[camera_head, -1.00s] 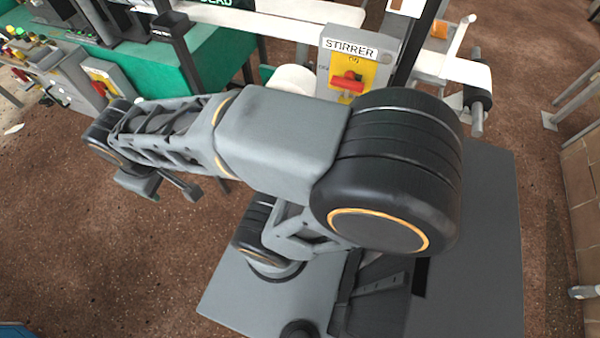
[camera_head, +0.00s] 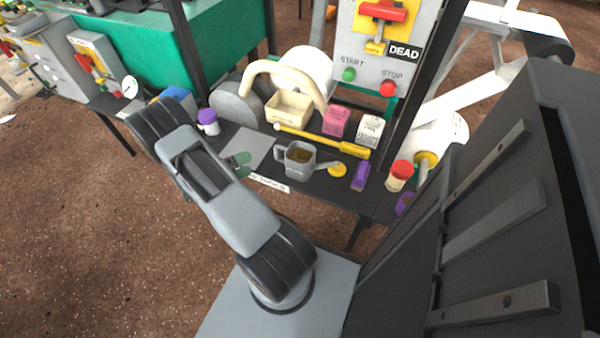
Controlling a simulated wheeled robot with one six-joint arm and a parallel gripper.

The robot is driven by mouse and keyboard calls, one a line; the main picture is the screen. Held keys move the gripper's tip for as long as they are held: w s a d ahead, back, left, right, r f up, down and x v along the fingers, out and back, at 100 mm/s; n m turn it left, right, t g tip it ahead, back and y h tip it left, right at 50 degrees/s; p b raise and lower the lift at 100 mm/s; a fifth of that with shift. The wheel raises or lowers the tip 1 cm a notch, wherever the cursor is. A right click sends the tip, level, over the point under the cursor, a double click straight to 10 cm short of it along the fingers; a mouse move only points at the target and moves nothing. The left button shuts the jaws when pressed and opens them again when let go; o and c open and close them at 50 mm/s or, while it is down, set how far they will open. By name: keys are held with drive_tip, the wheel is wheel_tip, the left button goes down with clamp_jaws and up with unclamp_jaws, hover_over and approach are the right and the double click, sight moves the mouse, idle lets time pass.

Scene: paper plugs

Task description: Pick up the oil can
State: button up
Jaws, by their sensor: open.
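The oil can appears to be the grey can (camera_head: 299,164) with a side handle and a thin spout pointing right, standing upright on the dark bench shelf (camera_head: 335,193). Its open top shows something brownish inside. A round yellow piece (camera_head: 337,169) lies at the spout's end; I cannot tell whether it is part of the can. My gripper (camera_head: 242,166) shows only as small green-tinted fingertips past my arm link, left of the can's handle. The fingers look apart, with nothing between them, and a gap separates them from the can. The rest of the gripper is hidden by my arm.
A yellow bar (camera_head: 325,140) lies behind the can, with a cream basket (camera_head: 290,107), pink box (camera_head: 336,122) and white box (camera_head: 370,129) beyond. A purple block (camera_head: 361,176) and red-lidded jar (camera_head: 399,175) stand right. A purple-lidded jar (camera_head: 208,122) stands left.

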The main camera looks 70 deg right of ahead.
sight(276, 155)
drive_tip(key=s+d+f+n+b, duration=0.1)
drive_tip(key=d, duration=0.1)
drive_tip(key=s+d+f+n+h+b, duration=0.1)
drive_tip(key=d+f, duration=0.1)
drive_tip(key=d, duration=0.1)
drive_tip(key=s+d+f+n, duration=0.1)
drive_tip(key=s+d+f, duration=0.1)
drive_tip(key=shift+d+b, duration=0.4)
drive_tip(key=shift+r+b+x, duration=0.15)
drive_tip(key=shift+b+x, duration=0.4)
drive_tip(key=shift+x, duration=1.05)
drive_tip(key=shift+r+b+x, duration=0.15)
drive_tip(key=shift+b+x, duration=0.4)
drive_tip(key=shift+x, duration=1)
drive_tip(key=shift+w+d, duration=0.15)
drive_tip(key=shift+w, duration=0.05)
drive_tip(key=shift+c, duration=0.3)
drive_tip(key=c, duration=0.7)
